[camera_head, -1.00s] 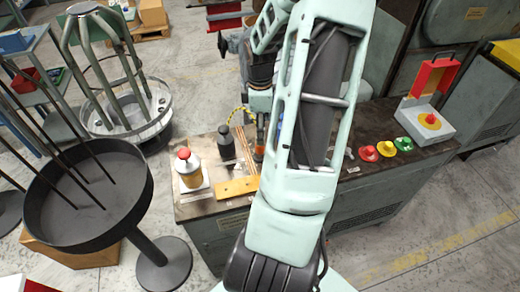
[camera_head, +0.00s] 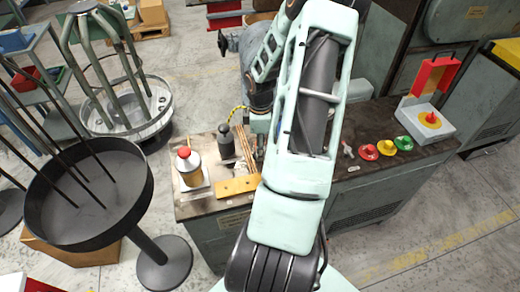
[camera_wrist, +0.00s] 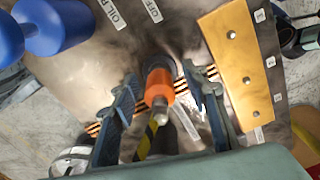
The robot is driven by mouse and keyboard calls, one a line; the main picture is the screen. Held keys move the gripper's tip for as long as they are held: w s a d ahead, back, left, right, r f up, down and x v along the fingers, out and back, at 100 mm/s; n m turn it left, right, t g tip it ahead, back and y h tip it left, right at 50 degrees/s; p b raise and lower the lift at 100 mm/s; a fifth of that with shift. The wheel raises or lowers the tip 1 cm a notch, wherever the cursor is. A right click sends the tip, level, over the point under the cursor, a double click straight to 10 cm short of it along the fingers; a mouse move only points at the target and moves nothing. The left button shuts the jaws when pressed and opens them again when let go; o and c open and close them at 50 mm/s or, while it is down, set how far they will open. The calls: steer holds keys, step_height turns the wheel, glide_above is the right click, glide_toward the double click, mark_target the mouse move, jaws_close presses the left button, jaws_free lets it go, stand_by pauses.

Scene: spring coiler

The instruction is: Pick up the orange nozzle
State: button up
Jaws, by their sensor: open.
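The orange nozzle (camera_wrist: 160,84) is in the middle of the wrist view, an orange collar with a pale metal tip pointing toward the camera. My gripper (camera_wrist: 159,76) is open, with one finger on each side of the nozzle and visible gaps between. I cannot tell how deep the fingers reach along it. In the head view my arm hides the gripper and the nozzle.
A yellow drilled bar (camera_head: 238,186) and copper rods (camera_head: 245,146) lie on the bench beside a red-topped bottle (camera_head: 187,167). Blue knobs (camera_wrist: 52,25) are at the wrist view's upper left. Red, yellow and green buttons (camera_head: 386,148) stand at right.

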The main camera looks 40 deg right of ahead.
jaws_close()
steer(key=shift+r, duration=0.1)
steer(key=shift+r, duration=0.45)
step_height(320, 180, up, 2)
steer(key=shift+r, duration=0.25)
steer(key=s+a+r, duration=0.1)
steer(key=s+r, duration=0.3)
steer(key=s, duration=0.3)
steer(key=s+a+r+p, duration=0.1)
steer(key=s+a+r, duration=0.1)
steer(key=s+r, duration=0.3)
steer(key=shift+s+r, duration=0.25)
steer(key=shift+s, duration=0.6)
